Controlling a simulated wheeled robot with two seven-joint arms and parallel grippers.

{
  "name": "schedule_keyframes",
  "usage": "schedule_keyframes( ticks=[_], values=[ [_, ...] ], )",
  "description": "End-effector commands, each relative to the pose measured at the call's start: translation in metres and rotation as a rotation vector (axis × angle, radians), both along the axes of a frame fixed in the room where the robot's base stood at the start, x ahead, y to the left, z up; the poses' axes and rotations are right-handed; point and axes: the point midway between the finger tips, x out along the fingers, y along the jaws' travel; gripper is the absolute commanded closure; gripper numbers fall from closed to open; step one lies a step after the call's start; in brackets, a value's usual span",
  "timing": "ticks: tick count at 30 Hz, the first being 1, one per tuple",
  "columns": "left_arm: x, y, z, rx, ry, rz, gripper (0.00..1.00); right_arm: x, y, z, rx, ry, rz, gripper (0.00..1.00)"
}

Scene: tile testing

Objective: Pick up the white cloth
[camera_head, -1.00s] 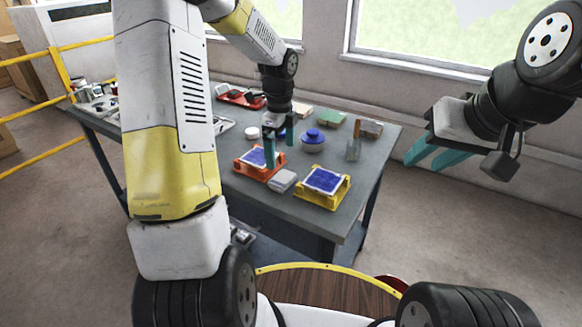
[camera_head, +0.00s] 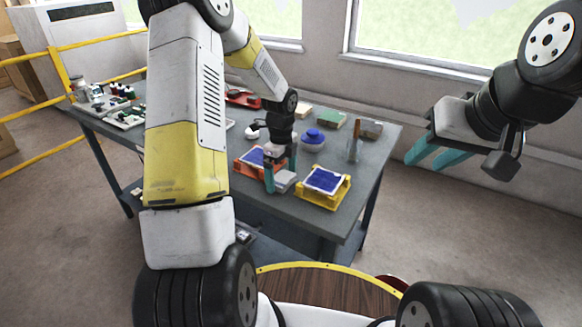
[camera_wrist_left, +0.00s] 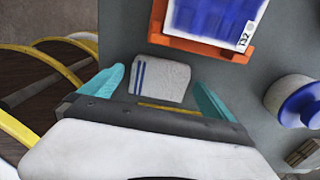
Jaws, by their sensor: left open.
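The white cloth (camera_wrist_left: 160,80), folded with blue stripes, lies on the grey table in the left wrist view. It also shows in the head view (camera_head: 286,181), between the orange and yellow tile holders. My left gripper (camera_head: 282,175) is open at the cloth, with its teal fingers on either side of it; it also shows in the left wrist view (camera_wrist_left: 160,90). I cannot tell whether the fingers touch the cloth. My right gripper (camera_head: 432,155) is held off to the right of the table, empty, with its teal fingers apart.
An orange holder (camera_wrist_left: 240,52) with a blue tile lies beside the cloth. A yellow holder (camera_head: 323,203) with a blue tile stands to the right. A blue-lidded tub (camera_head: 312,143) is behind. The table's front edge is close to the cloth.

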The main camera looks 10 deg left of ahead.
Motion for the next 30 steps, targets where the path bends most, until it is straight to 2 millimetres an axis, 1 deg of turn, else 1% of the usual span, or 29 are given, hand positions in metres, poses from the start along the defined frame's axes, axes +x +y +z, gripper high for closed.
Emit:
schedule_keyframes(
  ticks=[1,2,3,5,9,11,17,20,23,30],
  values=[
    [0.0,0.0,0.0,0.0,0.0,0.0,0.0,0.0,0.0,0.0,0.0,0.0,0.0,0.64],
    [0.0,0.0,0.0,0.0,0.0,0.0,0.04,0.0,0.0,0.0,0.0,0.0,0.0,0.64],
    [0.0,0.0,0.0,0.0,0.0,0.0,0.12,0.0,0.0,0.0,0.0,0.0,0.0,0.64],
    [0.0,0.0,0.0,0.0,0.0,0.001,0.24,0.0,0.0,0.0,0.0,0.0,0.0,0.64],
    [0.0,0.0,0.0,0.0,0.0,0.001,0.51,0.0,0.0,0.0,0.0,0.0,0.0,0.64],
    [0.0,0.0,0.0,0.0,0.0,0.001,0.62,0.0,0.0,0.0,0.0,0.0,0.0,0.64],
    [0.0,0.0,0.001,0.0,0.0,0.001,0.62,0.0,0.0,0.0,0.0,0.0,0.0,0.64],
    [0.001,0.0,0.007,0.0,-0.002,0.002,0.62,0.0,0.0,0.0,0.0,0.0,0.0,0.64],
    [0.001,0.001,0.022,0.0,-0.004,0.003,0.62,0.0,0.0,0.0,0.0,0.0,0.0,0.64],
    [0.001,0.0,0.071,0.0,-0.005,0.002,0.62,0.0,0.0,0.0,0.0,0.0,0.0,0.64]
  ],
)
